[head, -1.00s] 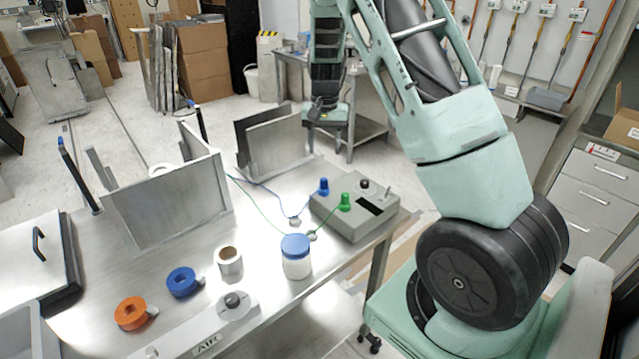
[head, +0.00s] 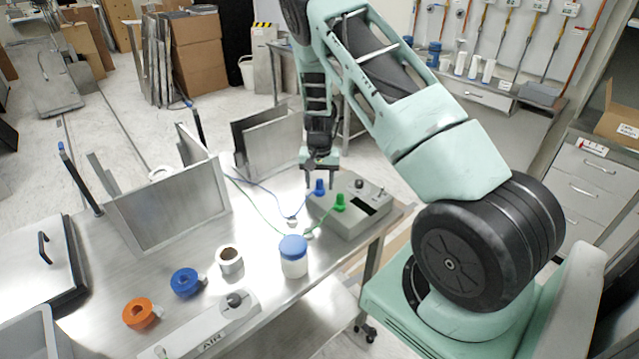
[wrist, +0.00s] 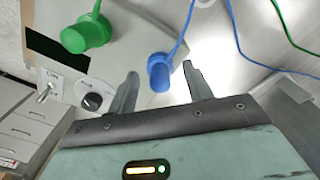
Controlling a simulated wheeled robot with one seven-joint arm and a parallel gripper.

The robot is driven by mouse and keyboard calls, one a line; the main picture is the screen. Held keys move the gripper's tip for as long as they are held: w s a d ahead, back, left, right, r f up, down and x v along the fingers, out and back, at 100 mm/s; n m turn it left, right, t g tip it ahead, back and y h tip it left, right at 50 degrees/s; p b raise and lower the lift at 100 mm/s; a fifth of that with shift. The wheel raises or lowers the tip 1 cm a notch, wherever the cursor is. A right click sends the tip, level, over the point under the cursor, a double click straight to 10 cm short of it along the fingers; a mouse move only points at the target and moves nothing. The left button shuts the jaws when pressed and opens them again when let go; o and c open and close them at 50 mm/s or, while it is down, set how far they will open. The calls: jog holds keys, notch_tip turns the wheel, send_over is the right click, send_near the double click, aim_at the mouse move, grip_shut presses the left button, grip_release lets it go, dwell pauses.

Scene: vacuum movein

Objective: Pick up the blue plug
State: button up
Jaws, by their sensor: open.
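The blue plug (head: 319,187) stands upright on the far left part of the grey control box (head: 350,218), with a blue cable running from it. The green plug (head: 340,202) stands beside it, nearer the front. My gripper (head: 322,184) is open, just above and behind the blue plug. In the wrist view the blue plug (wrist: 159,75) shows between the two fingers of my gripper (wrist: 160,80), with space on both sides. The green plug (wrist: 86,34) is outside the fingers, at upper left. I cannot tell whether the fingertips reach down to the plug's height.
A black knob (wrist: 91,101) and a toggle switch (wrist: 46,92) are on the box. A blue-lidded jar (head: 293,256), a tape roll (head: 229,260), a blue ring (head: 185,282) and an orange ring (head: 140,312) stand on the table. Metal plates (head: 268,143) stand upright left of my gripper.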

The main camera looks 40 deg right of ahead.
jog(key=c, duration=1)
notch_tip(320, 180, up, 10)
jog(key=b, duration=0.3)
jog(key=a, duration=0.3)
jog(key=w+a+p, duration=0.1)
jog(key=a, duration=0.3)
jog(key=a+p, duration=0.1)
jog(key=a, duration=0.2)
jog(key=shift+w+a, duration=0.15)
jog(key=shift+a, duration=0.05)
dwell(1.1)
jog(key=shift+f, duration=0.15)
